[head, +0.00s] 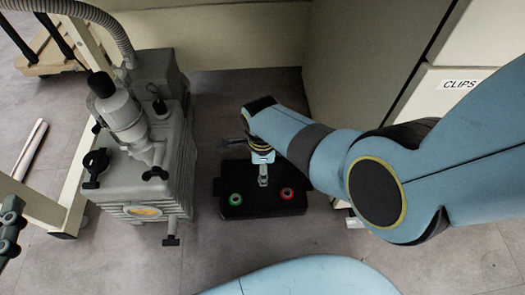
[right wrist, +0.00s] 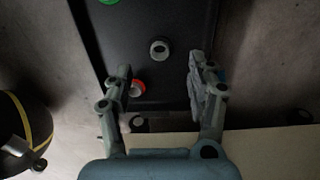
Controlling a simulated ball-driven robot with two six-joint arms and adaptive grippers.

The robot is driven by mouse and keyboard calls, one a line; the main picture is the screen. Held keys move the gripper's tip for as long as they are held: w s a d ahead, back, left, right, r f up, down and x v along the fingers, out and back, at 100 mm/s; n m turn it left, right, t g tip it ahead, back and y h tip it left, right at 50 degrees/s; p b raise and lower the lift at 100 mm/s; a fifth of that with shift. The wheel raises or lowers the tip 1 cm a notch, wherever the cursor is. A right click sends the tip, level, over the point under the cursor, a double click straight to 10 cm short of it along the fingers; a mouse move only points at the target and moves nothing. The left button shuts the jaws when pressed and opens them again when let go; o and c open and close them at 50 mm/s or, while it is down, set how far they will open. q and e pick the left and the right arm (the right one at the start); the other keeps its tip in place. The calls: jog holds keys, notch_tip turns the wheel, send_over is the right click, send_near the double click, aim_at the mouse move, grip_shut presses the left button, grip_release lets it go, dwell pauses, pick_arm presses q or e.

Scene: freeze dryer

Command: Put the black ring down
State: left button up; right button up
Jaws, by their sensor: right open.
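My right gripper (head: 263,182) points down over the black tray (head: 247,176) on the floor. In the right wrist view its two fingers (right wrist: 161,85) are spread apart with nothing held between them. A dark, round, ring-like shape (right wrist: 138,124) shows at the tray's lower edge near the left finger; I cannot tell for certain that it is the black ring. A grey ring-like piece (right wrist: 159,49) lies on the tray, beyond the fingertips. A red ring (head: 287,193) and a green ring (head: 235,199) lie on the tray. My left gripper (head: 10,225) is partly visible at the left edge.
A grey pump (head: 148,185) with valves and a hose stands left of the tray. A cabinet (head: 352,60) with a CLIPS label stands behind and right. A cart leg stands at the left. The floor in front of the tray is clear.

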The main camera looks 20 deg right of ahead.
pick_arm(q)
jog(key=s+a+f+n+g+y+p, duration=0.1)
jog(key=s+f+g+p, duration=0.3)
jog(key=s+f+g, duration=0.2)
notch_tip(320, 180, down, 2)
jog(key=g, duration=0.2)
jog(key=shift+s+a+g, duration=0.2)
jog(key=shift+a+g, duration=0.1)
pick_arm(e)
notch_tip(320, 180, up, 6)
jog(key=shift+r, duration=0.25)
pick_arm(q)
jog(key=shift+f, duration=0.1)
jog(key=shift+s, duration=0.1)
pick_arm(e)
jog(key=shift+s+f, duration=0.1)
jog(key=shift+s, duration=0.05)
